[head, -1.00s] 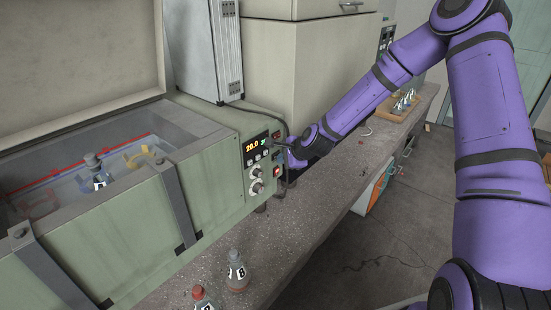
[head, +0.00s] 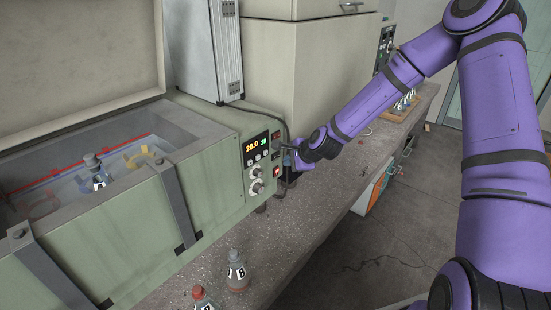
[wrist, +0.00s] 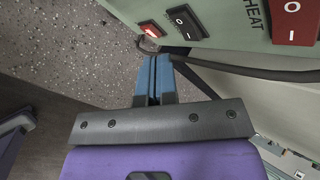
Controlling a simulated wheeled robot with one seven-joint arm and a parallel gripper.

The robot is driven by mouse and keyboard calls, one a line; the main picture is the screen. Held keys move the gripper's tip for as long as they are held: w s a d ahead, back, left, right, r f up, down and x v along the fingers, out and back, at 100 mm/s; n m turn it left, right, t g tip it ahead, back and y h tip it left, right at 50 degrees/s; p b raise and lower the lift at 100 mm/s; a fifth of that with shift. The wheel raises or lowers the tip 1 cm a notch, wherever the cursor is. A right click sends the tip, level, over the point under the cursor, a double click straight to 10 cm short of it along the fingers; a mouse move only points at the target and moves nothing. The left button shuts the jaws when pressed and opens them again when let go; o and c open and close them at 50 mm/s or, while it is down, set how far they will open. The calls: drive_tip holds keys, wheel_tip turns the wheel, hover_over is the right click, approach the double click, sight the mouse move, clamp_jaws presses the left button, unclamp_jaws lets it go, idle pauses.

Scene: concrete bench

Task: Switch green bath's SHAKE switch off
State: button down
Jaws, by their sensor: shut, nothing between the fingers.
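The green bath (head: 130,225) stands on the bench at left, with its control panel on its right end. The wrist view shows a red rocker switch (wrist: 293,22) beside the word HEAT, a black rocker switch (wrist: 185,22) and a small lit red switch (wrist: 150,28). I cannot read a SHAKE label. In the head view the black switch (head: 277,156) sits above the lit red one (head: 277,171). My gripper (head: 286,147) is shut and empty, close in front of the panel's right side. Its blue fingertips (wrist: 156,58) point toward the black and lit switches; contact is unclear.
Two knobs (head: 256,179) sit below. A dark cable (wrist: 250,70) hangs close to my fingers. Bottles (head: 237,272) stand at the bench front. The bath's lid (head: 80,55) is open, with a flask (head: 97,172) inside.

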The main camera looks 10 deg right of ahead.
drive_tip(key=s+d, duration=0.2)
drive_tip(key=s, duration=0.1)
drive_tip(key=shift+d, duration=0.35)
drive_tip(key=s+d+r+n+g+h, duration=0.1)
drive_tip(key=s+r+n+h, duration=0.1)
drive_tip(key=s+r+n, duration=0.75)
drive_tip(key=s+d+r+n+g+h, duration=0.25)
drive_tip(key=s+r, duration=0.45)
drive_tip(key=r, duration=0.7)
drive_tip(key=s+r+n, duration=0.2)
drive_tip(key=s+r, duration=0.2)
drive_tip(key=s, duration=0.5)
drive_tip(key=s+d+r+n, duration=0.1)
drive_tip(key=s+r+n, duration=0.2)
drive_tip(key=s, duration=0.7)
drive_tip(key=shift+s+d+r+t, duration=0.3)
drive_tip(key=shift+r+t, duration=0.15)
drive_tip(key=shift+r, duration=0.85)
